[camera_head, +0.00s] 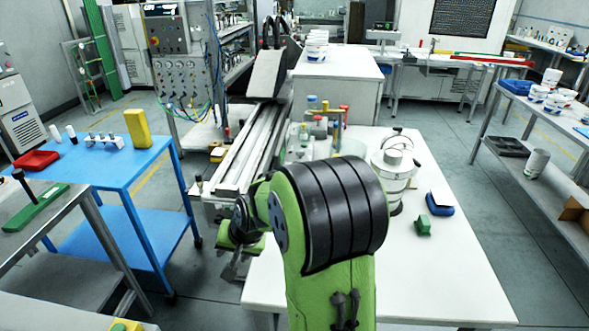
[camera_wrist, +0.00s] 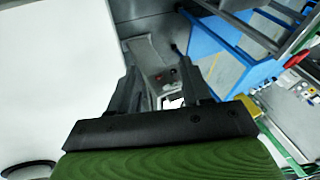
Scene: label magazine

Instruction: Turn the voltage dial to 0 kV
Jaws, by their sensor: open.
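No dial marked in kV can be made out for certain in either view. A grey control cabinet (camera_head: 188,75) stands at the back left in the head view, with a small lit display (camera_head: 160,10) and several knobs and cables. My gripper (camera_wrist: 160,88) points down in the wrist view, its two dark fingers apart with nothing held between them. Beyond the fingers is a grey surface (camera_wrist: 150,52) with small red spots, too small to identify. In the head view my gripper (camera_head: 236,262) hangs low beside the white table's left edge, partly hidden by my arm.
The white table (camera_head: 445,285) holds a white canister (camera_head: 393,175), a green block (camera_head: 423,226) and several bottles. A blue cart (camera_head: 110,170) stands left with a yellow block (camera_head: 137,128). A long rail (camera_head: 245,150) runs between them. Floor shows between cart and table.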

